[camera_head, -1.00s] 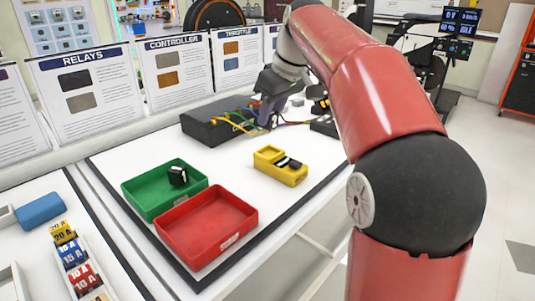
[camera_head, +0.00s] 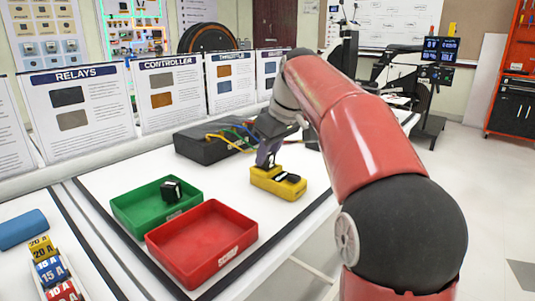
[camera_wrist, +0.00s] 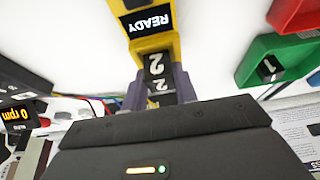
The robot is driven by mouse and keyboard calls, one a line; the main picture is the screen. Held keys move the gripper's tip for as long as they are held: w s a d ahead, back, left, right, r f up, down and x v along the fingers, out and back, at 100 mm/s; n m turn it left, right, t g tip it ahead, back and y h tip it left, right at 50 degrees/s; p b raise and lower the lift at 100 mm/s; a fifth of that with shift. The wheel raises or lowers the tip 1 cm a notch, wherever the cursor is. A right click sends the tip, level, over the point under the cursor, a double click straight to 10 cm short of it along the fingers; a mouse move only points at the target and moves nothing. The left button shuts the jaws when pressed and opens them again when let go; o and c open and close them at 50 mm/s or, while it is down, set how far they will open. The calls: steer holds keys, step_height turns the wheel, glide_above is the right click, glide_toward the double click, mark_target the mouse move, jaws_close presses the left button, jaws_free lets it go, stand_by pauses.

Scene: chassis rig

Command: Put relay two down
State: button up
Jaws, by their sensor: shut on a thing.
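Relay two (camera_wrist: 155,66), a dark block with a white "2", is between the purple fingers of my gripper (camera_wrist: 158,88) in the wrist view. My gripper is shut on it. In the head view my gripper (camera_head: 265,162) points down at the left part of the yellow tester (camera_head: 277,187), and the relay is hidden there. The tester (camera_wrist: 172,43) shows "READY" on its screen in the wrist view. I cannot tell whether the relay touches the tester's floor. Another black relay (camera_head: 170,190) lies in the green tray (camera_head: 128,214).
An empty red tray (camera_head: 203,238) stands in front of the green one. A black controller box (camera_head: 203,148) with coloured wires is behind the tester. Numbered fuses (camera_head: 50,270) and a blue block (camera_head: 22,229) lie at the left. White table is bare around the tester.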

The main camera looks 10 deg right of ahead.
steer(key=o, duration=1)
steer(key=shift+f, duration=0.1)
steer(key=shift+c, duration=0.2)
steer(key=shift+r, duration=0.4)
steer(key=p+v, duration=0.3)
steer(key=v, duration=0.8)
steer(key=shift+r, duration=0.3)
steer(key=shift+s, duration=0.2)
